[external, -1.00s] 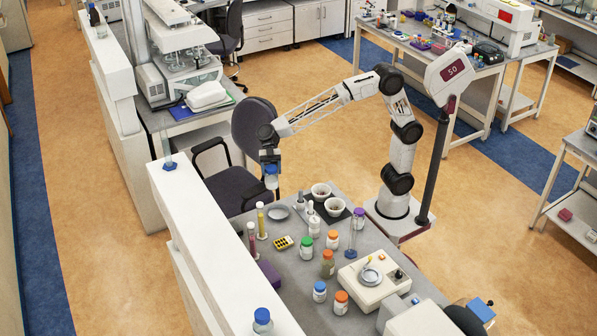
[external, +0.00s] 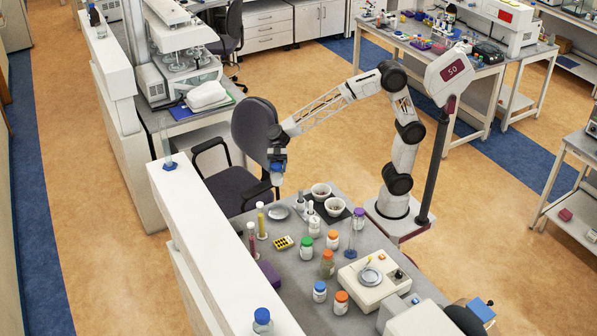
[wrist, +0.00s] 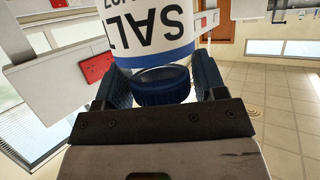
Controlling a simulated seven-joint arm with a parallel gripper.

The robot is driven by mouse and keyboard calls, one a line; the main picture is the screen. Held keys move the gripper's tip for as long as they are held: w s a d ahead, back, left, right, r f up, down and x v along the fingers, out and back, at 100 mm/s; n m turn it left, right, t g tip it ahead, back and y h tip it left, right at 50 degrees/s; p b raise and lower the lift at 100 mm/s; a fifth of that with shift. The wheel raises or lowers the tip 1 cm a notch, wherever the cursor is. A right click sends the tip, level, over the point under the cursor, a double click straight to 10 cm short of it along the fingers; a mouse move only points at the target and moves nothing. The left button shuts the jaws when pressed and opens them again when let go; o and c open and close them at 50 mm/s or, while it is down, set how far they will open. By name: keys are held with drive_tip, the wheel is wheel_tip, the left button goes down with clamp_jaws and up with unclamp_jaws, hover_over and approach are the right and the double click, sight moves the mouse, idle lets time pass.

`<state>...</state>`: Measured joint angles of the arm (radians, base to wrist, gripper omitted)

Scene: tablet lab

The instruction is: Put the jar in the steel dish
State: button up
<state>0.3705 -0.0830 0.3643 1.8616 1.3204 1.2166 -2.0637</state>
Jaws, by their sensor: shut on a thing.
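The jar (external: 277,179) is white with a blue cap and hangs in the air from my gripper (external: 277,163), over the far end of the bench. In the wrist view my gripper (wrist: 162,82) has its two dark fingers on either side of the blue cap, and the jar (wrist: 150,28) shows a white label with "SALT" upside down. The steel dish (external: 279,212) is a shallow grey round dish lying on the bench, below the jar in the external view. Its inside looks empty.
Tubes in stands (external: 262,222) are to the left of the dish. Several capped jars (external: 328,264) and a balance (external: 372,282) stand nearer. A chair (external: 255,130) is behind the bench.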

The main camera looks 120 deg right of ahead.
sight(277, 184)
wheel_tip(277, 184, down, 10)
drive_tip(key=shift+f, duration=0.1)
idle(0.4)
wheel_tip(277, 184, down, 6)
idle(0.4)
drive_tip(key=shift+f, duration=0.1)
drive_tip(key=shift+f, duration=1.85)
drive_tip(key=shift+f, duration=0.15)
drive_tip(key=o, duration=1.1)
